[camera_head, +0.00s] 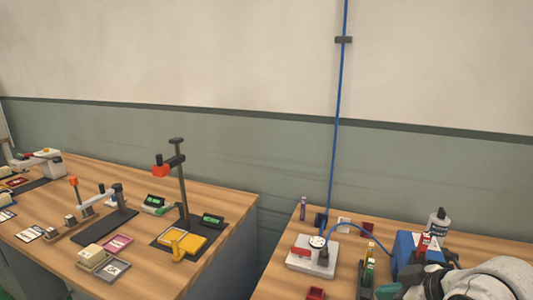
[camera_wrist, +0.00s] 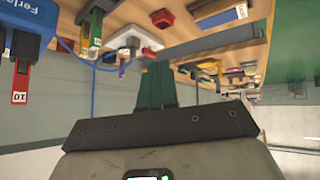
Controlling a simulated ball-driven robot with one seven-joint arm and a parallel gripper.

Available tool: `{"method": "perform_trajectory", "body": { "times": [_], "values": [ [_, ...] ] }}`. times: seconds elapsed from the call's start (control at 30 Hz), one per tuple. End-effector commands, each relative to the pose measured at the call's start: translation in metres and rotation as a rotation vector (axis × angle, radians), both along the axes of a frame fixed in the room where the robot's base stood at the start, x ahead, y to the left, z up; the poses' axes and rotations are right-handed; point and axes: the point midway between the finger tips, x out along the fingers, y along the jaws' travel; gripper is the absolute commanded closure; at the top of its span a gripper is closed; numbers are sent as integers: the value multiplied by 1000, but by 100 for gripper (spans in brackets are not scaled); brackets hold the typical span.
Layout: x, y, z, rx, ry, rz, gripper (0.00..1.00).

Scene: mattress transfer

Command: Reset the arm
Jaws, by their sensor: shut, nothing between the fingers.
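My gripper (camera_wrist: 157,84) shows in the wrist view as two green fingers side by side beyond a dark bracket. The fingers are together, with nothing between them. In the wrist view the bench appears upside down along the top, and the fingers are apart from the objects there. In the head view my white arm fills the lower right corner, over the right bench (camera_head: 285,275). A green part at the bottom edge there may be my fingertips, but it is too small and cut off to tell.
A blue box (camera_head: 405,250) with a red tag stands beside my arm; it also shows in the wrist view (camera_wrist: 32,22). A bottle (camera_head: 437,222) stands behind it. A white device (camera_head: 312,258) sits further left. A gap separates the left bench (camera_head: 235,215), which holds several fixtures.

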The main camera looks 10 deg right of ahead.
Motion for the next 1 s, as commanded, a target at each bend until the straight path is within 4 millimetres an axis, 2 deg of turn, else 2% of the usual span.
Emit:
{"method": "perform_trajectory", "body": {
  "times": [0.03,0.17,0.23,0.37,0.5,0.6,0.73,0.83,1.0],
  "values": [
    [-8,20,-22,53,37,-27,100],
    [-39,50,-74,142,150,-127,100],
    [-63,63,-103,169,226,-183,100],
    [-120,76,-157,171,378,-290,100],
    [-191,72,-203,109,532,-399,100],
    [-233,60,-221,45,609,-461,100],
    [-268,44,-232,-22,663,-515,100],
    [-279,38,-234,-47,679,-533,100],
    [-281,36,-234,-52,682,-538,100]
  ]
}}
